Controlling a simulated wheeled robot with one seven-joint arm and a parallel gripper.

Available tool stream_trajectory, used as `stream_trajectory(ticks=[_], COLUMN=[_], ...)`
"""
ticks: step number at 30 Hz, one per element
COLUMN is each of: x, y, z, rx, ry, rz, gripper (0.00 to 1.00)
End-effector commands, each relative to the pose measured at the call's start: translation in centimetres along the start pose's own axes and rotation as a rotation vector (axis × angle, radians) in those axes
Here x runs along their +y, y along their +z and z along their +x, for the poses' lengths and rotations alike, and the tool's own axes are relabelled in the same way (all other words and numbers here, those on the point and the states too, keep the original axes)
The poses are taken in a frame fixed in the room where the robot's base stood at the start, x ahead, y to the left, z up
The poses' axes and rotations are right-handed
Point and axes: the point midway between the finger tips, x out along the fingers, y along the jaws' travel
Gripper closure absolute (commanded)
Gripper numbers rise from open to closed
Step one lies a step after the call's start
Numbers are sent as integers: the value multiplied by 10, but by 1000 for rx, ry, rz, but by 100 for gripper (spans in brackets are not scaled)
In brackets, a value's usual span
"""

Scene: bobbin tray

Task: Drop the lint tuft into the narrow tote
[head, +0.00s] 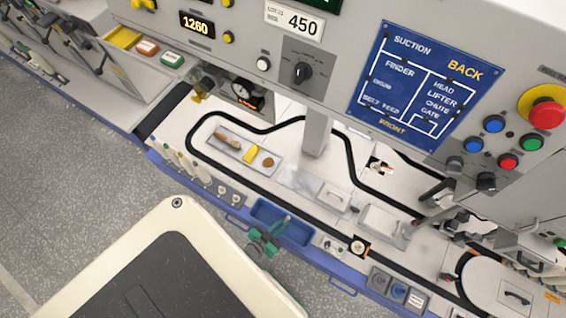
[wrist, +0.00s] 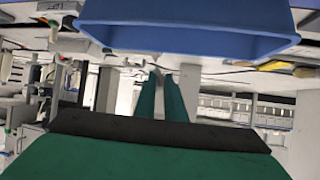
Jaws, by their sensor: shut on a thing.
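The narrow tote (head: 262,207) is a blue open bin at the front edge of the work surface in the head view. In the wrist view its blue wall (wrist: 190,42) fills the top. My gripper (head: 279,228) has green fingers and overlaps the tote's front side in the head view. Its fingertips (wrist: 162,74) lie close together just below the tote's edge in the wrist view. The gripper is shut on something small. I cannot make out the lint tuft itself; the fingers hide what they hold.
A grey tray (head: 212,130) with a brown, a yellow and a round tan item lies behind the tote. A black cable track (head: 262,130) winds around it. A control panel with a red button (head: 546,113) overhangs the back. Small dark dishes (head: 398,290) stand right of the tote.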

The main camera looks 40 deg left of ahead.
Motion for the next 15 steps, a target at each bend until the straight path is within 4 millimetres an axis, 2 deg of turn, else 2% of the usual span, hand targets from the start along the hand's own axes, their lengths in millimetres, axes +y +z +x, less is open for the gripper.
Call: stream_trajectory(ticks=[3,4,6,7,15], x=[0,0,0,0,0], y=[0,0,0,0,0], z=[0,0,0,0,0], rx=[0,0,0,1,0], ry=[0,0,0,0,0], rz=[0,0,0,0,0], gripper=[100,88,71,68,68])
